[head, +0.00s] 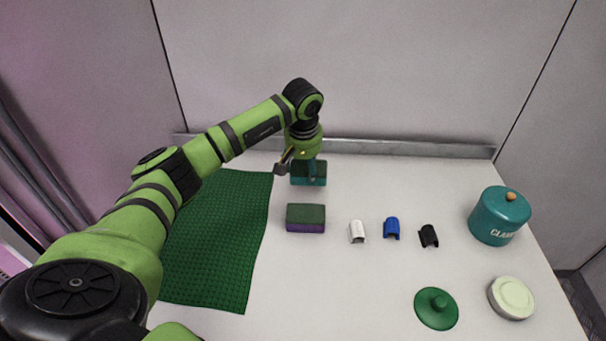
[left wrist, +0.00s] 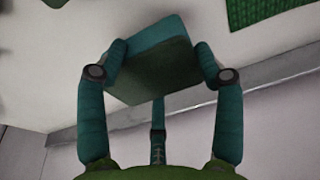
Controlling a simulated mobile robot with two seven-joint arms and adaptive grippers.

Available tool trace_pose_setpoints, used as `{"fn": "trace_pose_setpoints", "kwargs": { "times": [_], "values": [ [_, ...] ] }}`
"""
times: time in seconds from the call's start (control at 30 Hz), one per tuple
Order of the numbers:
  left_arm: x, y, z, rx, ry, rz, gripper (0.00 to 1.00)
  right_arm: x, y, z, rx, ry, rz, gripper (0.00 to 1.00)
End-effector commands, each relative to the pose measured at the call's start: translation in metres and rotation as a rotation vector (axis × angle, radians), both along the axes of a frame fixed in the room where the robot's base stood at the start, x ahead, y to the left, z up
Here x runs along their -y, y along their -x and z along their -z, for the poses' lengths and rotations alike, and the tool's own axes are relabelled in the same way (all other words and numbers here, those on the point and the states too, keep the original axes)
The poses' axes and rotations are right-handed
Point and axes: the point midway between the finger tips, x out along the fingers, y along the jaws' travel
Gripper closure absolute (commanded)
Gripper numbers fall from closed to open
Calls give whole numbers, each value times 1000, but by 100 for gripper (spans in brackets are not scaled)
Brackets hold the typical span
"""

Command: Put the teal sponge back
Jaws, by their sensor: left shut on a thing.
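The teal sponge (head: 319,180) is at the back of the white table, right of the mat's far corner. It has a teal layer and a dark green layer. My left gripper (head: 308,173) points down over it and is shut on it. In the left wrist view the sponge (left wrist: 155,65) sits between the two fingers of the left gripper (left wrist: 158,68). I cannot tell whether the sponge touches the table. The green textured mat (head: 215,240) lies at the left. My right gripper is not in view.
A green and purple sponge (head: 305,218) lies in front of the held one. White (head: 357,232), blue (head: 391,228) and black (head: 429,236) clips stand to its right. A teal canister (head: 498,217), green lid (head: 436,308) and pale-lidded jar (head: 512,298) are at the right. A grey ledge (head: 400,148) runs along the back.

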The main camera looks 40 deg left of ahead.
Motion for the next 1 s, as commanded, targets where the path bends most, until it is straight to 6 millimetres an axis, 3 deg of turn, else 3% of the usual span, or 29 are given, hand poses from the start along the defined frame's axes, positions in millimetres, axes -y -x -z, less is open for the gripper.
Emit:
{"fn": "trace_pose_setpoints", "kwargs": {
  "times": [0.37, 0.73, 0.77, 0.8, 1.0],
  "values": [
    [-3, 2, 40, -2, 1, 1, 63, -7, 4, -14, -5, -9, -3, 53],
    [-3, 1, 46, 1, 0, 2, 63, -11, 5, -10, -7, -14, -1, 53],
    [-3, 1, 45, 1, 0, 1, 21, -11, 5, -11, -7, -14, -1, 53],
    [-3, 1, 44, 1, 0, 1, 8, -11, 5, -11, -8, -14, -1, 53],
    [-3, 1, 44, 0, 1, 1, 8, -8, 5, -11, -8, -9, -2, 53]
  ]
}}
